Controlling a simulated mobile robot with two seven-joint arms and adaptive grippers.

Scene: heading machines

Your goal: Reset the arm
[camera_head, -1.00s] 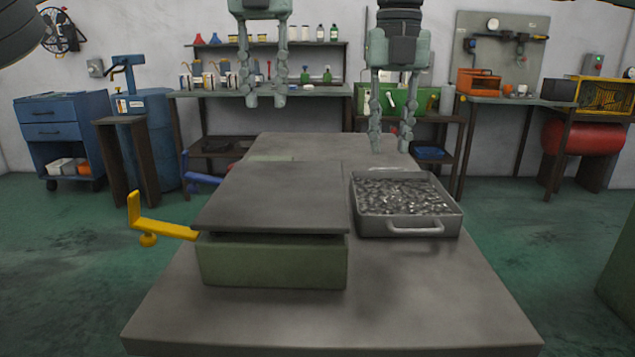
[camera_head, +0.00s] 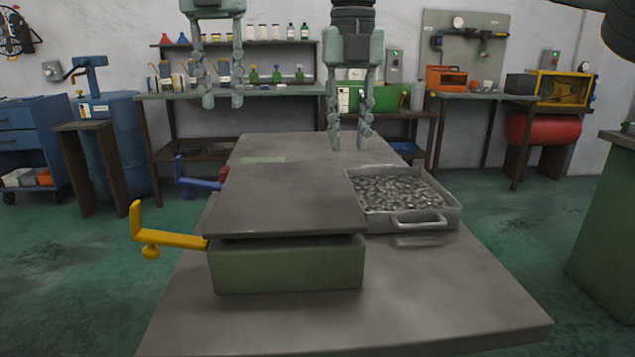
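My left gripper (camera_head: 222,100) hangs fingers down in the upper left of the head view, above the far part of the table. Its two fingers are apart with nothing between them. My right gripper (camera_head: 349,142) hangs fingers down near the top middle, behind the metal tray. Its fingers are also apart and empty. Both grippers are clear of the green box with a grey plate (camera_head: 290,200) on the table. A yellow crank handle (camera_head: 170,238) sticks out from the left of this machine, and a blue handle (camera_head: 200,184) shows behind it.
The grey table (camera_head: 450,300) has free room at the front and right. A metal tray (camera_head: 452,216) full of small metal parts stands right of the machine. Shelves, a blue cabinet (camera_head: 32,132) and a red tank (camera_head: 542,129) stand along the back wall.

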